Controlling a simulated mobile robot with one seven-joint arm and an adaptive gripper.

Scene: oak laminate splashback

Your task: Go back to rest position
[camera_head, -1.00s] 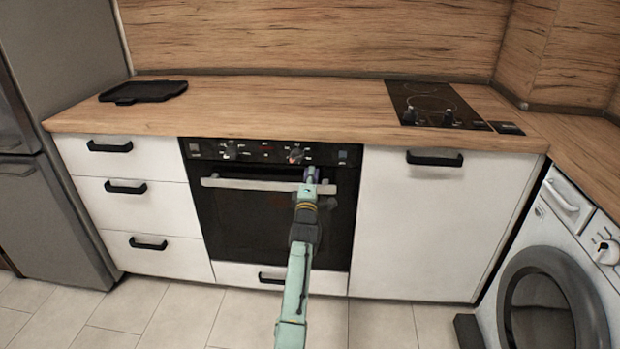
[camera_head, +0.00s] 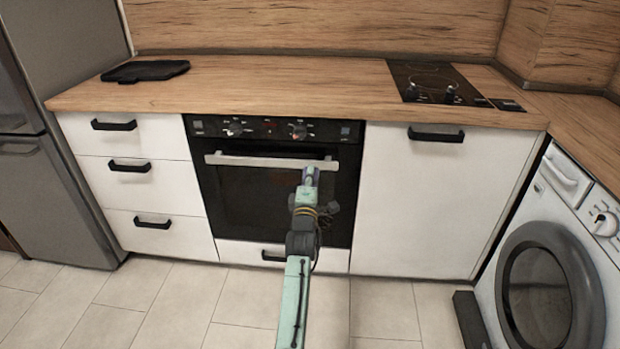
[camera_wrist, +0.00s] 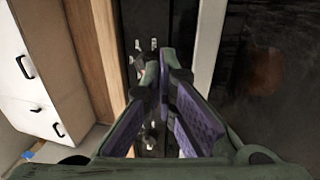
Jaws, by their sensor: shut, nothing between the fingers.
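My gripper (camera_head: 310,172) is at the end of my pale green arm, in front of the oven (camera_head: 275,190) and a little below the right end of its handle (camera_head: 271,162). In the wrist view my gripper (camera_wrist: 160,75) shows its purple-padded fingers, shut with nothing between them. The oven door looks closed, and my arm hides part of its lower right area. The oven's control panel shows in the wrist view (camera_wrist: 140,45), behind the fingertips.
White drawers (camera_head: 135,170) stand left of the oven and a white cabinet (camera_head: 428,200) right of it. A washing machine (camera_head: 550,245) is at the right, a fridge (camera_head: 50,170) at the left. A black tray (camera_head: 145,71) lies on the wooden counter (camera_head: 270,85).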

